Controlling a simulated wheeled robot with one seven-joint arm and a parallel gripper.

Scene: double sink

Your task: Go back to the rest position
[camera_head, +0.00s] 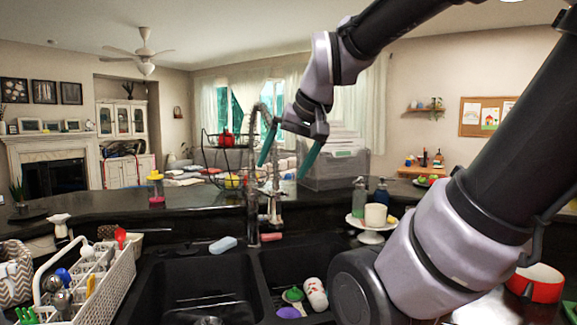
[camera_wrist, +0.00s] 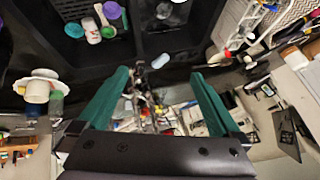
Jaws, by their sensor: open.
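My gripper (camera_head: 289,158) has two green fingers spread wide apart with nothing between them. It hangs in front of and above the faucet (camera_head: 274,205), with the fingers pointing down in the head view. The gripper also shows in the wrist view (camera_wrist: 160,85), its fingers apart and empty. My arm reaches in from the right and covers part of the counter and the right side of the sink.
The black double sink (camera_head: 205,285) lies below. Its right basin holds a white cup (camera_head: 315,293) and a purple item (camera_head: 289,312). A white utensil caddy (camera_head: 112,284) stands left, a cake stand (camera_head: 371,228) right. A clear bin (camera_head: 338,168) stands behind the gripper.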

